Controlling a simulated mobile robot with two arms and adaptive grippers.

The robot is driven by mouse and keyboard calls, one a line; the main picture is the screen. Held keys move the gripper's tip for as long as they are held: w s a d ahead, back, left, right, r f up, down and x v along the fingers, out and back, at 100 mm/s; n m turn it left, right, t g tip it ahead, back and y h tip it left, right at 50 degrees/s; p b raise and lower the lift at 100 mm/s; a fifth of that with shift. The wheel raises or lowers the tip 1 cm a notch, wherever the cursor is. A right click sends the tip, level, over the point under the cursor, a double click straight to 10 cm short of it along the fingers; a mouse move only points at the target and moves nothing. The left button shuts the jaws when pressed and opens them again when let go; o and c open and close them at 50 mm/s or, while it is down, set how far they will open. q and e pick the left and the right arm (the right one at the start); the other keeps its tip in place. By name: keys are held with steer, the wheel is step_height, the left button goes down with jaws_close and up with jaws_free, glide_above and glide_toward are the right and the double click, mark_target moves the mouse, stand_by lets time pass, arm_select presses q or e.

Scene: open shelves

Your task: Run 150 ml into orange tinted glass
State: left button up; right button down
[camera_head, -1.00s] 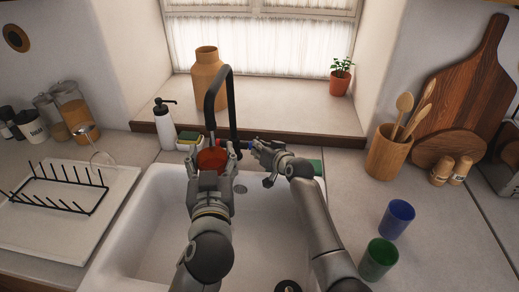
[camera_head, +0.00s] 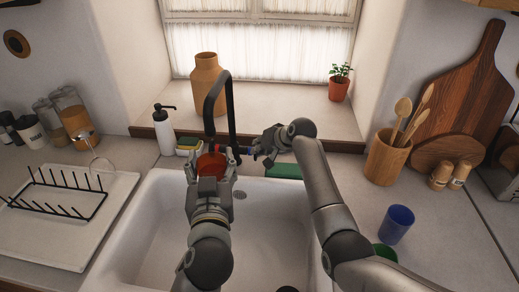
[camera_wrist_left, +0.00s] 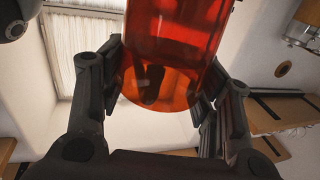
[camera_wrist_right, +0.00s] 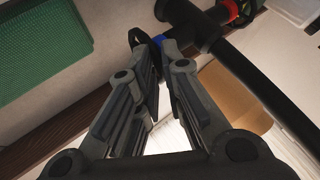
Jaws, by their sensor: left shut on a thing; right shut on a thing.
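The orange tinted glass (camera_head: 211,166) is held under the spout of the black faucet (camera_head: 233,110). It looks translucent red-orange in the left wrist view (camera_wrist_left: 175,50). My left gripper (camera_head: 213,157) is shut around its sides. My right gripper (camera_head: 257,149) is at the right of the faucet, shut on the faucet handle (camera_wrist_right: 158,42), which has a blue mark; a red mark lies across the faucet body. The fingers hide part of the handle. I cannot make out a water stream or a level in the glass.
The white sink (camera_head: 160,225) lies below. A soap bottle (camera_head: 164,130), sponges (camera_head: 188,146) and a wooden vase (camera_head: 206,80) are near the faucet. A blue cup (camera_head: 397,223) and a partly hidden green cup (camera_head: 385,252) stand on the right counter. A drying rack (camera_head: 60,200) is left.

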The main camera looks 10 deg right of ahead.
arm_select(q)
steer(key=shift+r, duration=0.1)
arm_select(e)
steer(key=shift+r, duration=0.1)
stand_by(0.3)
steer(key=c, duration=1.8)
jaws_free()
arm_select(q)
steer(key=shift+a, duration=0.1)
arm_select(e)
steer(key=shift+o, duration=1)
steer(key=shift+w+a, duration=0.1)
steer(key=v, duration=1.2)
steer(key=shift+w, duration=0.2)
